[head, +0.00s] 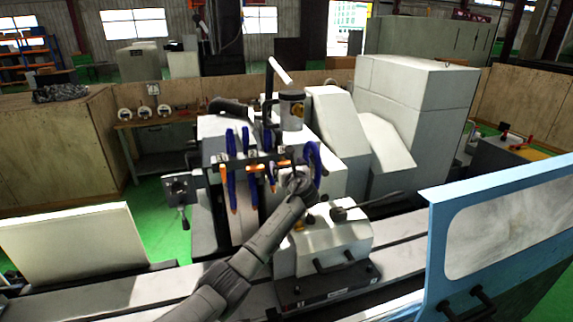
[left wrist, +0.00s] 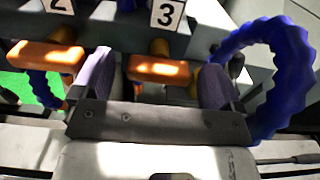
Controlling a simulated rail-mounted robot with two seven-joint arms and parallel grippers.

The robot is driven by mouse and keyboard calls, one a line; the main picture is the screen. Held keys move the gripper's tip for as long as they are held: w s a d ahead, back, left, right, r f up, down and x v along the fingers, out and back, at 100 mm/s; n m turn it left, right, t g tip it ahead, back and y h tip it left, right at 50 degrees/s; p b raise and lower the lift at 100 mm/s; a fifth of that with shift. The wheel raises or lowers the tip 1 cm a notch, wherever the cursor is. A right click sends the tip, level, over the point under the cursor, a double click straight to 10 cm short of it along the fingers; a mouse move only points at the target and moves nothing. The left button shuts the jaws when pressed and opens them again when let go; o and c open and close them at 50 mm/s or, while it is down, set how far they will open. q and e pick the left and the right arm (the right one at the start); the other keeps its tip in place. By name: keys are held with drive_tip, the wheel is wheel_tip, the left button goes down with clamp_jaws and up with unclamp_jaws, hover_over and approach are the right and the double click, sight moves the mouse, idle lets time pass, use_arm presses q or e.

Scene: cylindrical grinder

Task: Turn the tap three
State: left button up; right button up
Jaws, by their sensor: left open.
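Tap three has an orange handle (left wrist: 160,70) and sits under the white label "3" (left wrist: 166,14) in the left wrist view. In the head view its small orange handle (head: 284,163) shows on the dark manifold bar. My left gripper (left wrist: 157,72) is open, its two fingers on either side of the tap three handle, with visible gaps on both sides. In the head view my left gripper (head: 293,178) is at the right end of the tap row. Depth between fingers and handle is hard to tell. My right gripper is not in view.
Tap two's orange handle (left wrist: 45,54) is close beside the left finger. A blue segmented coolant hose (left wrist: 284,60) loops close by the right finger. A black lever (head: 368,206) on the machine is right of my gripper. A blue-framed guard (head: 433,255) stands further right.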

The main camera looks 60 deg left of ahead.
use_arm(q)
drive_tip(key=shift+a, duration=0.3)
drive_tip(key=shift+c, duration=0.4)
drive_tip(key=c, duration=0.9)
drive_tip(key=shift+o, duration=0.2)
